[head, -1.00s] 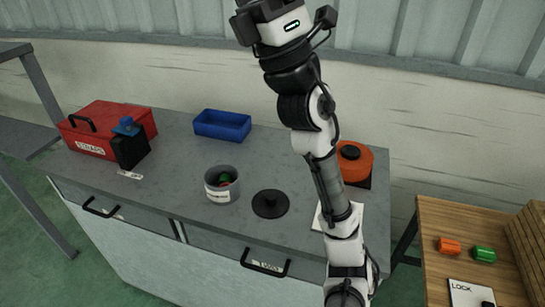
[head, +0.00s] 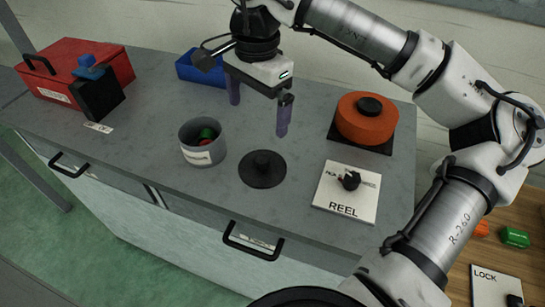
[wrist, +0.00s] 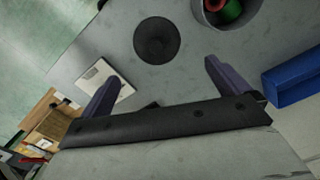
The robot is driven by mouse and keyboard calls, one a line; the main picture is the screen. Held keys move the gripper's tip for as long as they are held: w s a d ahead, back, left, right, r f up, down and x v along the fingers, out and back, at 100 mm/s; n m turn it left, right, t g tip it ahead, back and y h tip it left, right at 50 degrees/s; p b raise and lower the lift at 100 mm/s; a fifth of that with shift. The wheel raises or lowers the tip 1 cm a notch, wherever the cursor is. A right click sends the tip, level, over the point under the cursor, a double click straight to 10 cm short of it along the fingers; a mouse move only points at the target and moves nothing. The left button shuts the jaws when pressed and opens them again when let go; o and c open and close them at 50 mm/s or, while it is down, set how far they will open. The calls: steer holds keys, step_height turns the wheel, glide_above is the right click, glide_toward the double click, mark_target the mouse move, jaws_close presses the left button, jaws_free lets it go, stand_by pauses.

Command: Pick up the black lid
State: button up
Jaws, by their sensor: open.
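Nothing hides the lid.
The grey pot (head: 190,150) with red and green items stands close left of the lid. The REEL card (head: 345,193) lies to its right, and an orange reel (head: 366,118) stands behind. A blue bin (head: 188,70) and red toolbox (head: 58,72) are at the back left.

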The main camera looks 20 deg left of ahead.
steer(key=p, duration=0.1)
glide_above(262, 158)
step_height(262, 158, down, 9)
steer(key=shift+w+r, duration=0.1)
steer(key=shift+r, duration=0.05)
steer(key=shift+f+p, duration=0.6)
steer(key=shift+p, duration=0.05)
step_height(262, 158, down, 4)
steer(key=shift+f+p, duration=0.1)
steer(key=shift+p, duration=0.5)
steer(key=shift+c, duration=0.4)
steer(key=c, duration=0.5)
